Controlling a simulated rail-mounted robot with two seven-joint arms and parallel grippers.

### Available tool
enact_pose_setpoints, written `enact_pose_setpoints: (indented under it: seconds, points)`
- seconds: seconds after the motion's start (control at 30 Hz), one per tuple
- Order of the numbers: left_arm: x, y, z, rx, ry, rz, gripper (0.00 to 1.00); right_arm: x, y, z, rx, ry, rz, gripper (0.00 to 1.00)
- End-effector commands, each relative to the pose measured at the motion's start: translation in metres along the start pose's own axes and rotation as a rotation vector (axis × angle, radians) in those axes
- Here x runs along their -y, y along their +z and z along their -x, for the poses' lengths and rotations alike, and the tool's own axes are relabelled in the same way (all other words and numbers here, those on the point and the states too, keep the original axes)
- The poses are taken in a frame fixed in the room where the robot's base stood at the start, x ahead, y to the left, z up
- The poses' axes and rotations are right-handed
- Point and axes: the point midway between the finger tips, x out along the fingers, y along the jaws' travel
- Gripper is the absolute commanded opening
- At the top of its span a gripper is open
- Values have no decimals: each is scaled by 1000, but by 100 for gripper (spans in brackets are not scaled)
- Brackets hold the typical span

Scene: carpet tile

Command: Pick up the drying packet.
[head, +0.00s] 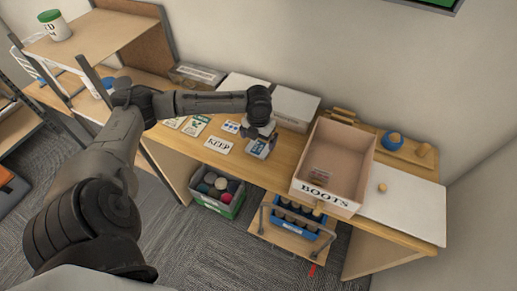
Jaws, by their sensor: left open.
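My left arm reaches across from the left, and its open left gripper (260,127) points down over the middle of the wooden table. A small white and blue item (260,148) shows just below the gripper; I cannot tell whether the fingers touch it. A small brownish, packet-like item (321,175) lies inside the open wooden box marked BOOTS (345,149), to the right of the gripper. Both are too small for me to tell which is the drying packet. My right gripper is not in view.
A KEEP card (218,145) and several printed cards lie left of the gripper. White boxes (297,107) stand behind it. A white board (404,203) lies right of the BOOTS box. Below are a bin of balls (218,197) and a blue bottle crate (296,222).

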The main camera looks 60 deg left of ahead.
Motion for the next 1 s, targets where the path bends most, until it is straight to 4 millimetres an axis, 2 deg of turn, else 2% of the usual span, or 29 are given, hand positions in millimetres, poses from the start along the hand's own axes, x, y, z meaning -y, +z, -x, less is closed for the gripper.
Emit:
enact_pose_setpoints:
  seconds: [0.3,0.6,1.0]
  points:
    - [0,-1,-41,-2,1,0,100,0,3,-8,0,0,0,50]
    - [0,0,-46,0,2,0,99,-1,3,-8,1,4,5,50]
    - [0,0,-45,0,1,-1,61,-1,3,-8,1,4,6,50]
